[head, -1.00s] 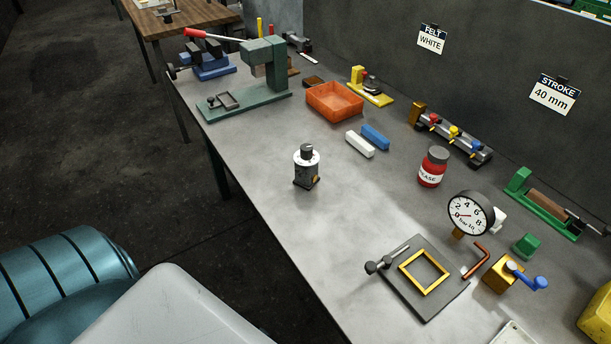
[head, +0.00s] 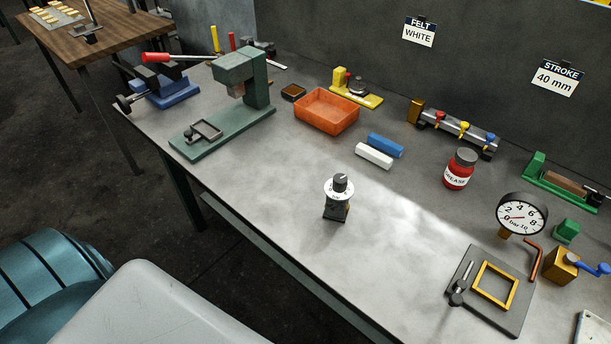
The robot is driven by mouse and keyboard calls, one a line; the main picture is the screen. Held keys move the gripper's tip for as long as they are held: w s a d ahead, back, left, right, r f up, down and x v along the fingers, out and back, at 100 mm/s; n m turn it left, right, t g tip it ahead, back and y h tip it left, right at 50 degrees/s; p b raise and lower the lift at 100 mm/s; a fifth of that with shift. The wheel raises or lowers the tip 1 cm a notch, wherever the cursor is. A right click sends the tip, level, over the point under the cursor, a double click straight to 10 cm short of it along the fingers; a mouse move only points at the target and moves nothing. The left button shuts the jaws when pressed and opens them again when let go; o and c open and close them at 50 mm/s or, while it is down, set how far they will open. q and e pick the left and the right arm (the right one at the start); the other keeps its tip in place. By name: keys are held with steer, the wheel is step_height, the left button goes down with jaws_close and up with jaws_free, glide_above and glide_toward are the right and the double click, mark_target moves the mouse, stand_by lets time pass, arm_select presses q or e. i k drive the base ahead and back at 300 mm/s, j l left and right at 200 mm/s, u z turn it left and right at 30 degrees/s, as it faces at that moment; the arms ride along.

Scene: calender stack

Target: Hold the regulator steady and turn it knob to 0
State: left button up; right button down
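The regulator (head: 337,209) stands upright on the grey table near its front edge. It has a dark body, a white dial ring (head: 338,190) with markings too small to read, and a dark knob (head: 340,181) on top. Nothing touches it. A round pressure gauge (head: 521,217) marked in bar stands apart at the right, its red needle pointing to the lower left. Neither of my grippers shows in the head view.
A green press (head: 240,75) and orange tray (head: 327,110) stand behind left. A dark plate with a yellow frame (head: 494,284) is at right. The table around the regulator is clear.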

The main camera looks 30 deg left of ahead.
mark_target(340, 181)
steer(key=j+z, duration=0.15)
steer(key=j, duration=0.35)
steer(key=k+j+z, duration=0.1)
steer(key=j, duration=0.35)
steer(key=k+j+z, duration=0.15)
steer(key=j, duration=0.35)
steer(key=k, duration=0.45)
